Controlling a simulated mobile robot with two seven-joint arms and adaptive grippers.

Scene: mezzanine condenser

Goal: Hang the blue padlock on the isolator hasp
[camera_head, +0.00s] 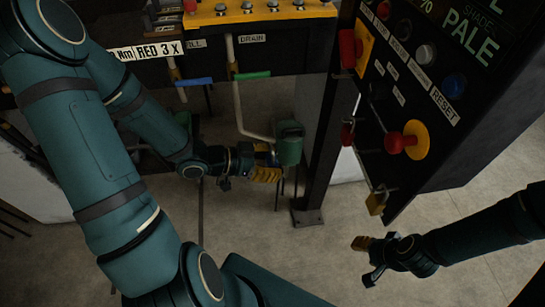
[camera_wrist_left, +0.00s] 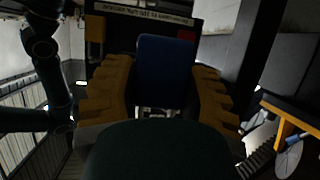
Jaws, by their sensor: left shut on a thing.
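My left gripper (camera_head: 266,172) is in the middle of the head view, left of the dark upright post. In the left wrist view, its ridged yellow fingers (camera_wrist_left: 158,95) close on both sides of the blue padlock (camera_wrist_left: 166,72). In the head view, only a small blue patch shows at the fingers. I cannot make out the padlock's shackle. A brass padlock-like piece (camera_head: 376,204) hangs from a small metal fitting (camera_head: 380,190) at the panel's lower corner; I cannot tell whether this is the isolator hasp. My right gripper (camera_head: 364,258) is low at the right, below the panel; its fingers are unclear.
The dark control panel (camera_head: 433,137) carries a red knob on a yellow plate (camera_head: 416,140) and several buttons. A dark post (camera_head: 316,150) stands between my left gripper and the panel. A green cylinder (camera_head: 289,144) on a pale pipe is close by the gripper. Floor below is clear.

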